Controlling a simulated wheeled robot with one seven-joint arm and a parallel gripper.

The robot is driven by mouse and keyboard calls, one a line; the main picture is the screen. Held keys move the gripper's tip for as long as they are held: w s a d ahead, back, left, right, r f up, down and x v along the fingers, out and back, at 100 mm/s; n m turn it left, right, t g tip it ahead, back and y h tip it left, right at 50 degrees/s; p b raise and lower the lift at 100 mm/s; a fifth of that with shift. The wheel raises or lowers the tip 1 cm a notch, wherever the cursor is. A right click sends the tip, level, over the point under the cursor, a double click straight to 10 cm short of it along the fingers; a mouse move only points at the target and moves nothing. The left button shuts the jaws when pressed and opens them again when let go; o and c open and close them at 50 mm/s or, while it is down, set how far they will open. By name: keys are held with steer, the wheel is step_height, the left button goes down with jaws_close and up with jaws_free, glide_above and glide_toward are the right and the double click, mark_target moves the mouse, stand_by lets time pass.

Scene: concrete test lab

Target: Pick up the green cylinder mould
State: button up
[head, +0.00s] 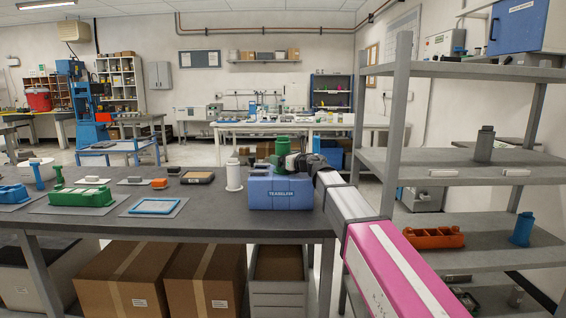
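A green cylinder mould (283,146) shows above the back edge of a blue box (280,190) with a white label. The box stands near the right end of the dark worktable. I cannot tell whether the mould is on the box or behind it. My arm reaches in from the lower right. My gripper (293,161), dark and small in the head view, is close against the mould's lower right side. It hides part of the mould's lower end. The fingers are too small and overlapped to show whether they are open or closed on it.
A white cylinder (234,175) stands just left of the box. Further left are a green mould block (80,196), a blue-rimmed tray (155,206) and an orange piece (160,183). A grey shelf rack (470,165) stands close on the right, beside my arm.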

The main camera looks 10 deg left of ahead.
steer(key=c, duration=0.7)
steer(key=shift+c, duration=0.2)
steer(key=shift+r, duration=0.15)
